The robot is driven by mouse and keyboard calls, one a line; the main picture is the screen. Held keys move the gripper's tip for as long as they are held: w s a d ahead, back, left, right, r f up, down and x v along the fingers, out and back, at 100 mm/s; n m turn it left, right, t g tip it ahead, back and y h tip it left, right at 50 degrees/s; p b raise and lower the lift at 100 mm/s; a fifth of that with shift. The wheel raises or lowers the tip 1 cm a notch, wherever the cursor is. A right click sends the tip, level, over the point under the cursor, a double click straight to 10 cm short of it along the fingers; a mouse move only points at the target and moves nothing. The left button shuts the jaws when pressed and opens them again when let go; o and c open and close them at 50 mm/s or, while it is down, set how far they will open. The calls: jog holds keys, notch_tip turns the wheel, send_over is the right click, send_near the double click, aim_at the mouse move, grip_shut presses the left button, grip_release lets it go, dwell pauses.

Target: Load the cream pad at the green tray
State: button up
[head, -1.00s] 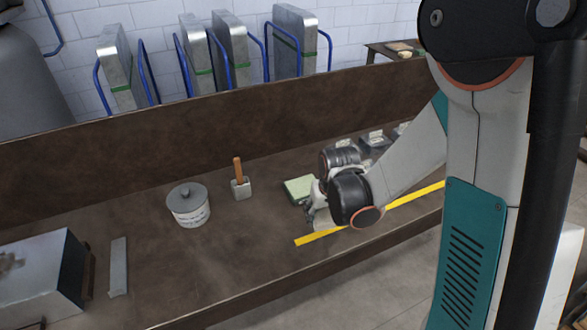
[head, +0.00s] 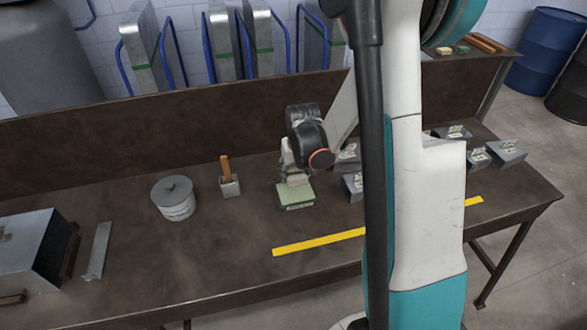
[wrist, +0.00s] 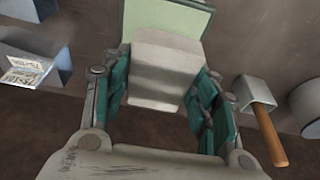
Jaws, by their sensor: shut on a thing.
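My gripper (head: 294,172) is over the green tray (head: 297,202), on the bench in the head view. In the wrist view my gripper (wrist: 163,88) has its teal fingers on both sides of the cream pad (wrist: 165,62), a pale block, and is shut on it. The green tray (wrist: 150,12) shows just behind the pad, at the top. In the head view the pad (head: 297,181) is a small pale patch under my gripper, mostly hidden. I cannot tell whether it touches the tray floor.
Several grey labelled boxes (head: 354,187) stand close right of the tray. A wooden-handled tool in a small holder (head: 229,187) and a lidded canister (head: 176,205) stand to the left. A yellow strip (head: 320,242) lies in front. The bench between canister and strip is clear.

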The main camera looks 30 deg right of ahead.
aim_at(295, 190)
jog(key=shift+s+b+x, duration=0.2)
jog(key=shift+b+x, duration=0.45)
jog(key=shift+x, duration=0.25)
jog(key=shift+s+b+x, duration=0.25)
jog(key=shift+b+x, duration=0.35)
jog(key=shift+x, duration=0.35)
jog(key=shift+s+b+x, duration=0.2)
jog(key=shift+b+x, duration=0.45)
jog(key=shift+x, duration=0.25)
jog(key=shift+f, duration=0.4)
jog(key=shift+s+f+b, duration=0.1)
jog(key=shift+f+b, duration=0.4)
jog(key=shift+b, duration=0.2)
dwell(0.3)
jog(key=shift+r+p, duration=2.2)
jog(key=shift+r, duration=1.35)
